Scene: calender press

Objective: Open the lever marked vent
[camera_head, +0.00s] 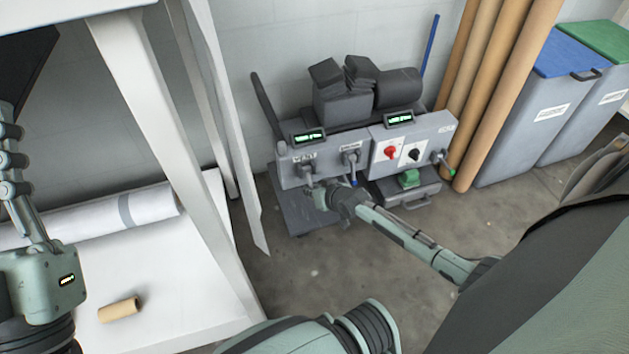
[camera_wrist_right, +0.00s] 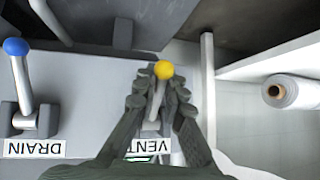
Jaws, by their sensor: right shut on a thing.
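The vent lever stands on the left of the grey press panel, with a yellow ball tip (camera_wrist_right: 163,70) showing in the right wrist view above its upside-down VENT label (camera_wrist_right: 150,145). My right gripper (camera_head: 322,190) reaches the panel's left lever. In the right wrist view my right gripper (camera_wrist_right: 160,88) has its fingers on both sides of the vent lever, shut on it, with the yellow tip just past the fingertips. The fingers hide part of the lever. My left gripper (camera_head: 14,150) points up at the left edge, partly cut off, away from the press.
The drain lever (camera_wrist_right: 22,85) with a blue ball is beside the vent lever. The press panel (camera_head: 378,155) also has a red knob (camera_head: 391,152), a black knob (camera_head: 414,154) and a green-tipped lever (camera_head: 447,165). A white table (camera_head: 165,325) with a cardboard tube (camera_head: 119,309) stands left.

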